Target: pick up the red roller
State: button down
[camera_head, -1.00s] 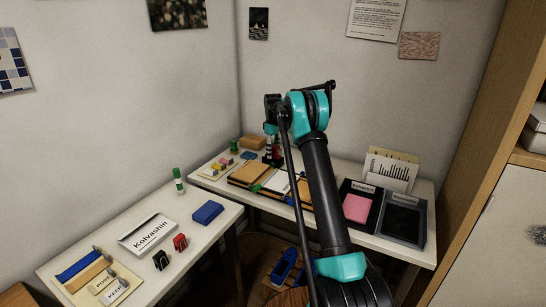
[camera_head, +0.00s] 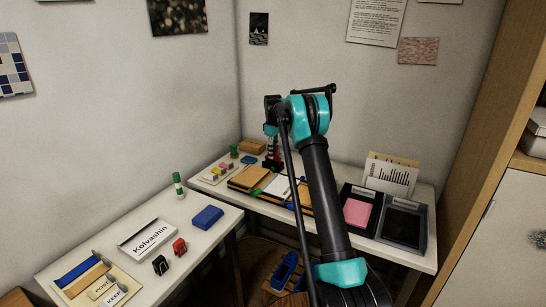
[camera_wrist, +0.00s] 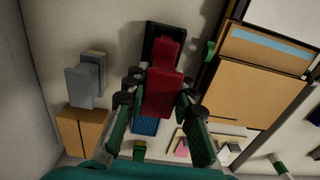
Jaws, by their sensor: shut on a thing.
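The red roller (camera_wrist: 162,92) is between the two fingers of my gripper (camera_wrist: 158,88) in the wrist view, and the fingers press on its sides. A black part (camera_wrist: 162,42) shows at its far end. In the head view the gripper (camera_head: 272,148) is over the back corner of the right-hand table, with a little red and black below it. My arm and fingers hide much of the roller there. I cannot tell whether it touches the table.
A pink pad (camera_head: 357,212) and a black tray (camera_head: 403,222) are further right. The wall corner is close behind. The left table holds a blue block (camera_head: 207,217).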

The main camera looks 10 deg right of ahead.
notch_tip(320, 180, up, 18)
jog(key=shift+r, duration=0.25)
